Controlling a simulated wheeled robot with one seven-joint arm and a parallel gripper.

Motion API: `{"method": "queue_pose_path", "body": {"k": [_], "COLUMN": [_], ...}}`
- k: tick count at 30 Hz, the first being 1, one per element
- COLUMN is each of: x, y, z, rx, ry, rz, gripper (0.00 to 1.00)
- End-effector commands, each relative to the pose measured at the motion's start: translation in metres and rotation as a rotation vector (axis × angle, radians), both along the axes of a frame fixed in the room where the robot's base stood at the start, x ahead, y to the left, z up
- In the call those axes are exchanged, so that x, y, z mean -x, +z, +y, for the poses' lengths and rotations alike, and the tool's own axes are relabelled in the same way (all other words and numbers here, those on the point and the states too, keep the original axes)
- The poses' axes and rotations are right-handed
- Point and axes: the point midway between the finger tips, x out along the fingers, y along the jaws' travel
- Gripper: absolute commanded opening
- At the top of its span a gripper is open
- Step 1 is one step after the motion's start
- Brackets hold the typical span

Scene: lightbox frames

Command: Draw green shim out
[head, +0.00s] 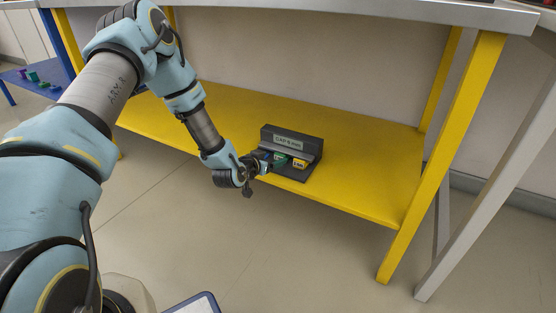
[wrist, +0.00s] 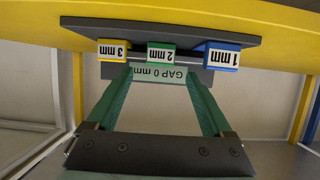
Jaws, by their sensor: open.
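The green shim (wrist: 162,52), marked 2 mm, sits in the dark block (wrist: 200,32) between a yellow shim (wrist: 112,49), marked 3 mm, and a blue shim (wrist: 222,55), marked 1 mm. The wrist view shows the labels upside down. In the head view the green shim (head: 280,159) is partly hidden by my gripper (head: 264,164). My gripper (wrist: 160,72) is open, its green fingers pointing at the block. In the wrist view the fingertips lie on either side of the green shim's line, with nothing held; contact cannot be told.
The dark block (head: 308,147) stands on the yellow shelf (head: 365,160) near its front edge. Its pale label (head: 288,142) reads GAP with a hard-to-read number. A yellow leg (head: 440,160) stands at the right. The shelf right of the block is clear.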

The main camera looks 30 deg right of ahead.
Motion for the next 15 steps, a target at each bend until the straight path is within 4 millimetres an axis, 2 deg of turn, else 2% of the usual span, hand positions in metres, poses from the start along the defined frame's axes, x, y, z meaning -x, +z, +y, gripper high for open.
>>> {"method": "queue_pose_path", "body": {"k": [1, 6, 15], "x": [-0.004, -0.016, -0.023], "y": [-0.007, -0.016, -0.021], "z": [-0.008, -0.029, -0.042], "rx": [0.001, 0.001, -0.001], "ry": [-0.001, -0.001, -0.001], "rz": [0.0, 0.0, 0.001], "gripper": [0.85, 0.85, 0.85]}}
